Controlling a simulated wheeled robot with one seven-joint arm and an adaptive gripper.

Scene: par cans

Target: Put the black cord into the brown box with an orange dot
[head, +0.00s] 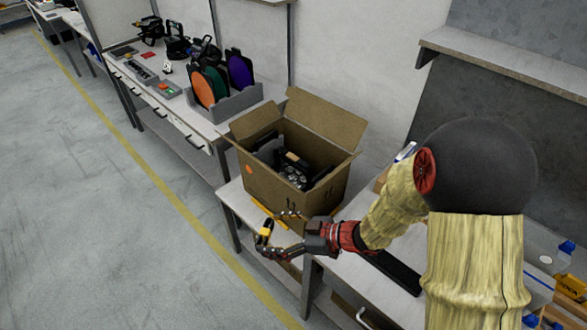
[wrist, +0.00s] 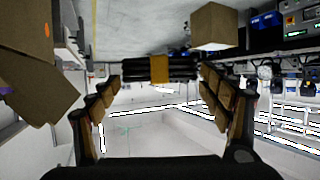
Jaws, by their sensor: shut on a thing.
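The brown box (head: 275,192) stands open on the table in the head view, with an orange dot (head: 249,170) on its side. Dark items lie inside it. In the wrist view the box (wrist: 22,40) is at the upper left, its flap sticking out. My gripper (head: 274,233) is in front of the box, outside it and lower than its rim. It is shut on the black cord (wrist: 145,70), a bundle with a yellow-orange band, held across between the fingertips (wrist: 160,78). The cord also shows small in the head view (head: 264,231).
A grey rack (head: 236,103) with orange, green and purple discs stands on the bench behind the box. Black devices (head: 178,42) and small parts lie farther back. The box's raised flaps (head: 326,120) spread above its opening. Open floor (head: 90,200) lies to the left.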

